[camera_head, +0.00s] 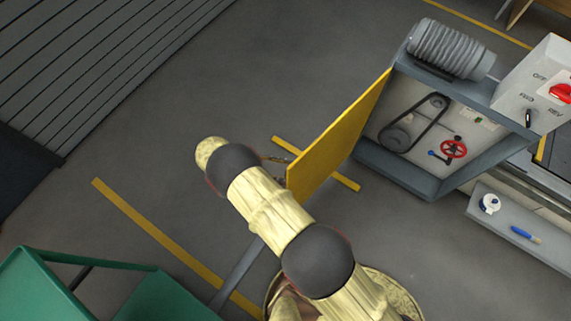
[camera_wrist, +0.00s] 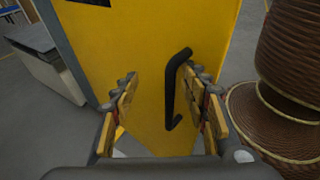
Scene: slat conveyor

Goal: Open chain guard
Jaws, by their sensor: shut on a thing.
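The yellow chain guard (camera_head: 335,140) stands swung out from the grey drive housing (camera_head: 405,178) in the head view, leaving the housing front uncovered. Inside show a black chain or belt loop (camera_head: 420,120) around two wheels and a red handwheel (camera_head: 453,148). In the wrist view the guard (camera_wrist: 135,45) fills the middle, with its black bar handle (camera_wrist: 170,95) between my fingers, closer to the right one. My gripper (camera_wrist: 159,75) is shut on the handle; the exact contact is unclear. In the head view my gripper (camera_head: 277,160) is at the guard's outer edge, partly hidden.
A ribbed motor (camera_head: 450,50) sits on the housing, beside a white control box (camera_head: 540,85). A shelf (camera_head: 520,232) holds a tape roll and a blue pen. A green frame (camera_head: 90,280) stands lower left. Grey floor (camera_head: 180,130) is clear left of the guard.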

